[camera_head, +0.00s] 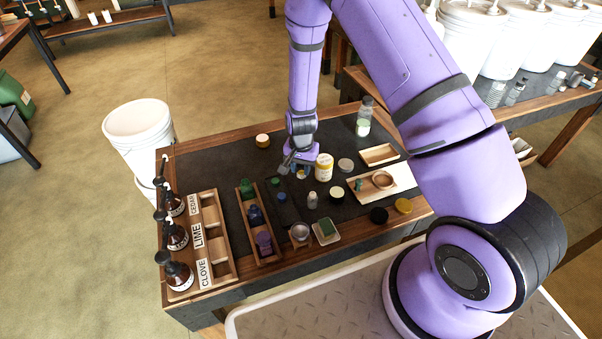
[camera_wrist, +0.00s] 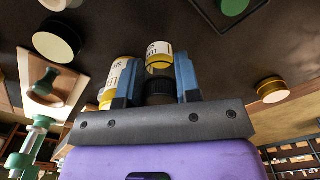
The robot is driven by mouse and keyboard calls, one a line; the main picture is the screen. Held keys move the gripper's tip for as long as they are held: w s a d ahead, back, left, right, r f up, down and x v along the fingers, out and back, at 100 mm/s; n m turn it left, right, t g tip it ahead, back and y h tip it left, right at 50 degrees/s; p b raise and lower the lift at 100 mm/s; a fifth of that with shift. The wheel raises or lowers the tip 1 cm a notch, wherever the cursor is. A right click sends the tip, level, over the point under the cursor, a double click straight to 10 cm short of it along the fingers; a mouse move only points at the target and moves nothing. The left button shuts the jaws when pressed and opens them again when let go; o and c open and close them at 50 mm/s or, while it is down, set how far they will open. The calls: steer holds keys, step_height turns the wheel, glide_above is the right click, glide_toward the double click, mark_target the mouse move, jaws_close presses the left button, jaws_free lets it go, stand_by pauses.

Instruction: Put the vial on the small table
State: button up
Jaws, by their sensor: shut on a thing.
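My gripper (camera_wrist: 154,82) is shut on the vial (camera_wrist: 159,56), which has a white label, a yellow band and a dark ribbed cap between the blue fingers. In the head view my gripper (camera_head: 296,165) is low over the middle of the dark-topped workbench (camera_head: 229,163); the vial is small and mostly hidden there. I cannot tell whether it touches the bench top. A white bottle with a yellow cap (camera_head: 324,168) stands just right of my gripper; it also shows behind the left finger in the wrist view (camera_wrist: 115,72). Which table is the small one is unclear.
A wooden rack with coloured bottles (camera_head: 247,196) and a labelled rack (camera_head: 205,234) with pump bottles stand left. Jars and trays crowd the right; the back-left bench top is mostly clear. A white bucket (camera_head: 141,135) stands beside the bench. Another table (camera_head: 545,113) holds buckets.

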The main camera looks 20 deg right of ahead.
mark_target(301, 173)
steer(key=shift+f, duration=1.5)
steer(key=shift+f, duration=0.15)
steer(key=o, duration=0.9)
step_height(301, 173, up, 12)
steer(key=shift+r, duration=0.25)
